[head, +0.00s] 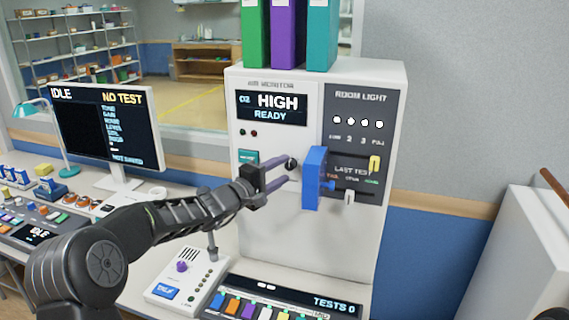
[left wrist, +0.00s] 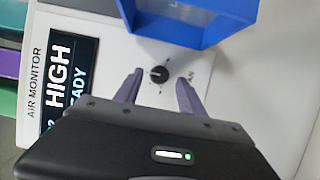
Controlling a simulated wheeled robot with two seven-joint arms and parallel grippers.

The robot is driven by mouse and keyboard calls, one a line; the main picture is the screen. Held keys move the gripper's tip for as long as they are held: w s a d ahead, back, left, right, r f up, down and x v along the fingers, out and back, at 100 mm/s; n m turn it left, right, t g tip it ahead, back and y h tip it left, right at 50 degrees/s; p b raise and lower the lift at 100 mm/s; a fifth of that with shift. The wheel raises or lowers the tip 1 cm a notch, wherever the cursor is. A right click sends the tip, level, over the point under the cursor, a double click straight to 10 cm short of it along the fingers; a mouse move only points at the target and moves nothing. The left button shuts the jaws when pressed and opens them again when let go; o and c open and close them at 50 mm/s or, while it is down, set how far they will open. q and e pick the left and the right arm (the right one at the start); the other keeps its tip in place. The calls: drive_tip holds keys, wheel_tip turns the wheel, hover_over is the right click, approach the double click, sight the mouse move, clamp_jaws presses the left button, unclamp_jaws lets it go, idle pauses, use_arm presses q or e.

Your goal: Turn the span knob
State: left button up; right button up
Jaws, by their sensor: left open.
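The span knob (head: 291,163) is a small round black knob on the white front of the air monitor (head: 285,215), below its "HIGH READY" screen (head: 267,108). In the left wrist view the knob (left wrist: 158,74) shows between the two fingertips, with a gap on both sides. My left gripper (head: 284,171) is open in front of the panel, its purple-grey fingers pointing at the knob. It also shows in the left wrist view (left wrist: 160,82), empty. I cannot tell how far the tips are from the panel. My right gripper is not seen.
A blue box-like piece (head: 314,180) juts from the panel just right of the knob, close to my fingers; it also shows in the wrist view (left wrist: 190,32). A monitor (head: 105,130) stands left.

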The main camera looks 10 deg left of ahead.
use_arm(q)
drive_tip(key=shift+x, duration=0.95)
drive_tip(key=shift+c, duration=0.5)
clamp_jaws()
